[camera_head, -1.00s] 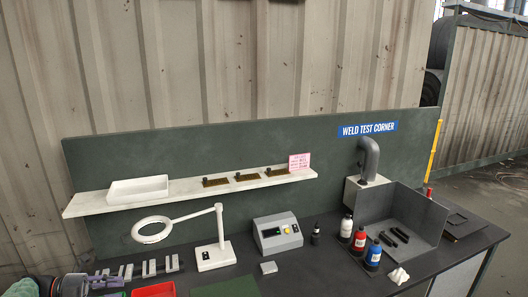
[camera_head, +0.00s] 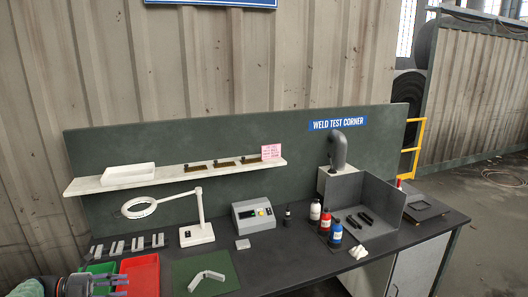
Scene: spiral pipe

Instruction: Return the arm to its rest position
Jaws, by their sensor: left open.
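My left gripper (camera_head: 122,283) is at the bottom left corner, with its dark fingers apart and nothing visible between them. Its fingers overlap the near left part of the red tray (camera_head: 143,272) in the picture; I cannot tell the height between them. A pale bent piece (camera_head: 208,277) lies on the dark green mat (camera_head: 190,267), right of the gripper and apart from it. My right gripper is not in view.
A green tray (camera_head: 100,268) and a rack with pale upright blocks (camera_head: 126,246) are near the gripper. Behind stand a ring lamp (camera_head: 197,235), a grey control box (camera_head: 253,216), bottles (camera_head: 325,221) and a grey open booth (camera_head: 368,194). The bench front at centre is clear.

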